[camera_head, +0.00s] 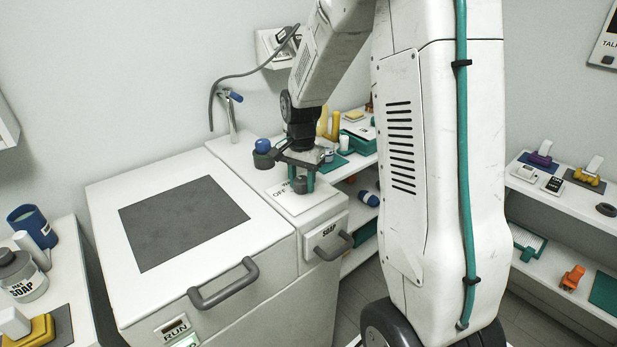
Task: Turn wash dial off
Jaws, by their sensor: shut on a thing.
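The wash dial (300,185) is a small dark grey knob on a white plate (285,204) marked "OFF", on top of the white washing unit. My gripper (303,178) points down from above, with its teal fingers on either side of the knob and shut on it. The arm and fingers hide part of the dial and part of the plate's lettering, so the dial's pointing direction cannot be told.
The unit has a lid with a dark panel (184,221) and a grey handle (223,285), plus a "SOAP" drawer (326,231). A dark cup with a blue ball (262,146) stands close behind my gripper. Shelves with small items (569,178) stand at right.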

